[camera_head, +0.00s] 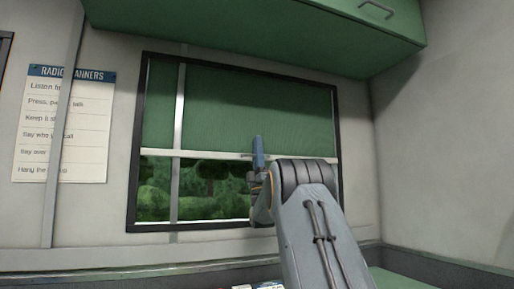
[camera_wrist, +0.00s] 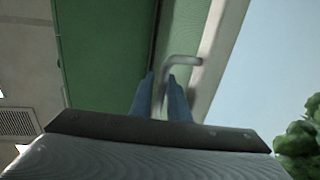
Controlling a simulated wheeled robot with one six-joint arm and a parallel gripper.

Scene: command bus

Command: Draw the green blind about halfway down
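The green blind (camera_head: 225,105) covers a bit more than the upper half of the window in the head view. Its pale bottom bar (camera_head: 205,154) runs across below the window's middle, with trees showing underneath. My gripper (camera_head: 257,150) is in front of the bar, right of the window's centre. The two blue fingers of my gripper (camera_wrist: 161,85) lie either side of the handle's lower part. Whether they press on it is unclear.
The dark window frame (camera_head: 134,150) surrounds the blind, with a vertical bar (camera_head: 179,110) at left. A green overhead cabinet (camera_head: 250,30) hangs above. A radio manners poster (camera_head: 60,125) is on the left wall. A counter runs below the window.

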